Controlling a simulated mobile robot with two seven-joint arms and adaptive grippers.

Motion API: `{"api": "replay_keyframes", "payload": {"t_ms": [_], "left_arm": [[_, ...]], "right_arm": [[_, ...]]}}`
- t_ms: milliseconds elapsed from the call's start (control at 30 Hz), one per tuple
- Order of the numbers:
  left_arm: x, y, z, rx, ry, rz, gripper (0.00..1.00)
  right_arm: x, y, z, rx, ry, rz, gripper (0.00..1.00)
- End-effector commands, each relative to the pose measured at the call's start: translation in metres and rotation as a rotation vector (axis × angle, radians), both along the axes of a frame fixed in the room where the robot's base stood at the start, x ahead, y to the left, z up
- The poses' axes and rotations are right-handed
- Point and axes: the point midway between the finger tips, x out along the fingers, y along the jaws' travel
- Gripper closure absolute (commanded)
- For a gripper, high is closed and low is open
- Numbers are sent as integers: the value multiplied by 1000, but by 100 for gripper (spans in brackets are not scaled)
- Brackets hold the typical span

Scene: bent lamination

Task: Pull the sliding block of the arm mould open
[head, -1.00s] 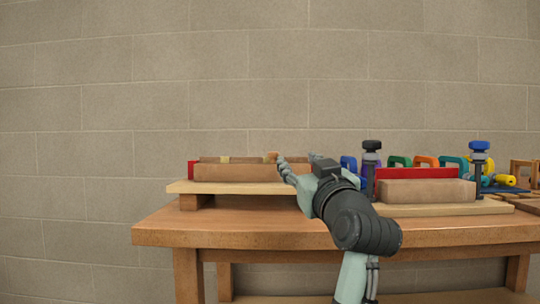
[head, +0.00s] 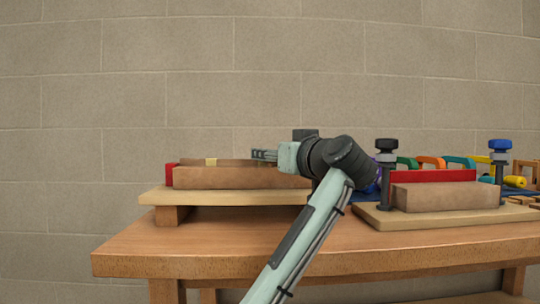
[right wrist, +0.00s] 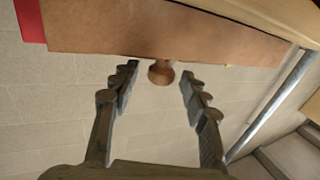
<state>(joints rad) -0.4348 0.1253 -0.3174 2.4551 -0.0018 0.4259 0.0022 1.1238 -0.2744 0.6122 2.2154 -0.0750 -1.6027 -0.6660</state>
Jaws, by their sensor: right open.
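The left mould is a long brown block (head: 235,178) with a red end piece (head: 169,175), on a raised pale board (head: 170,196). In the right wrist view the brown block (right wrist: 160,30) spans the top, with a round brown knob (right wrist: 161,73) on its edge facing the fingers. My right gripper (head: 264,155) is at the far side of the block's top in the head view, pointing left. It is open, its fingertips (right wrist: 160,75) either side of the knob in the picture; no contact is visible. The knob is not distinguishable in the head view. My left gripper is not in view.
To the right, another mould (head: 445,197) with a red strip (head: 435,176) stands between posts with black (head: 387,145) and blue (head: 500,145) knobs. Several coloured clamps (head: 430,162) lie behind it. The workbench (head: 240,237) front is clear.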

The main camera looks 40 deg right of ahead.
Motion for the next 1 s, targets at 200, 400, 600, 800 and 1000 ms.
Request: {"api": "replay_keyframes", "payload": {"t_ms": [200,400,600,800,1000], "left_arm": [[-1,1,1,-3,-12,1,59],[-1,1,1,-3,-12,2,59],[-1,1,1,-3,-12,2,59],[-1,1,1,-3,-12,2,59],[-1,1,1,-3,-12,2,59]], "right_arm": [[10,-2,0,0,-1,-1,55],[10,-2,0,0,-1,-1,56],[10,-2,0,0,-1,-1,81],[10,-2,0,0,-1,-1,100],[10,-2,0,0,-1,-1,100]]}}
